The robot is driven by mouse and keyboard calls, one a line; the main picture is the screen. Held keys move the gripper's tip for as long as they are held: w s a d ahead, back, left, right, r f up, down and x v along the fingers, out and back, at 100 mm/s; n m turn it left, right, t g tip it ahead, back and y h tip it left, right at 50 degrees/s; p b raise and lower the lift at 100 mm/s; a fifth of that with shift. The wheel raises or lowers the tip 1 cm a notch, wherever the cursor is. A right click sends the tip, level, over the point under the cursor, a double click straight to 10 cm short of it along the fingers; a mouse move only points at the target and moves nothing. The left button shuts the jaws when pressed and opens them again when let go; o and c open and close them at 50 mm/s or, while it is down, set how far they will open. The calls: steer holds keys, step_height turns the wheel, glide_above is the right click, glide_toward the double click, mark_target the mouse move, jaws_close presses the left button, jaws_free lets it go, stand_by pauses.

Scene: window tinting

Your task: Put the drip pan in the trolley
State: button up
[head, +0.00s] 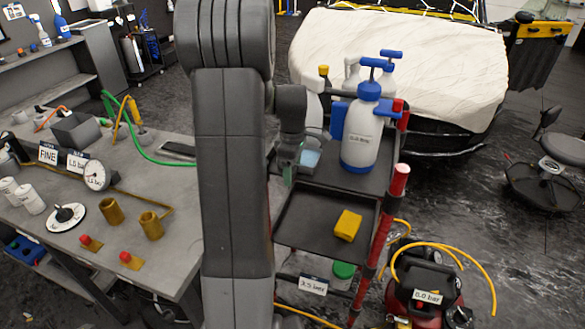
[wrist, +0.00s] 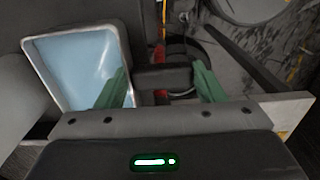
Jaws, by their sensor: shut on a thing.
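The drip pan (wrist: 78,62) is a pale metal tray with a light blue inside, left of centre in the wrist view. In the head view a little of its blue (head: 310,158) shows beside my gripper (head: 291,168). My gripper's green fingers (wrist: 161,86) are shut on a dark block at the pan's right side, which looks like its handle. The black trolley (head: 292,222) has red posts and stacked shelves. The pan is at the left of its upper shelf (head: 335,178); I cannot tell whether it touches the shelf. My arm hides part of the trolley.
White-and-blue pump sprayers (head: 361,135) stand on the upper shelf, close right of the pan. A yellow sponge (head: 347,225) lies on the lower shelf, otherwise mostly clear. A cluttered workbench (head: 150,185) is left. A red compressor (head: 425,295) with yellow hose stands front right.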

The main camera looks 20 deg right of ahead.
steer(key=shift+f, duration=0.15)
steer(key=o, duration=1)
step_height(320, 180, up, 11)
steer(key=shift+r+b, duration=0.15)
steer(key=shift+b, duration=0.25)
steer(key=shift+o, duration=0.6)
steer(key=shift+r, duration=0.35)
steer(key=s+d+t+y+b, duration=0.2)
steer(key=d+y+b, duration=0.1)
steer(key=d, duration=0.1)
steer(key=shift+t+y, duration=0.3)
steer(key=shift+t, duration=0.1)
steer(key=shift+s+p+x, duration=0.15)
steer(key=shift+p+x, duration=0.05)
steer(key=shift+x, duration=1.85)
steer(key=shift+s+p+x, duration=0.2)
steer(key=shift+p+x, duration=0.05)
steer(key=shift+x, duration=1.8)
steer(key=shift+s+p+x, duration=0.15)
steer(key=shift+p+x, duration=0.05)
steer(key=shift+x, duration=1.85)
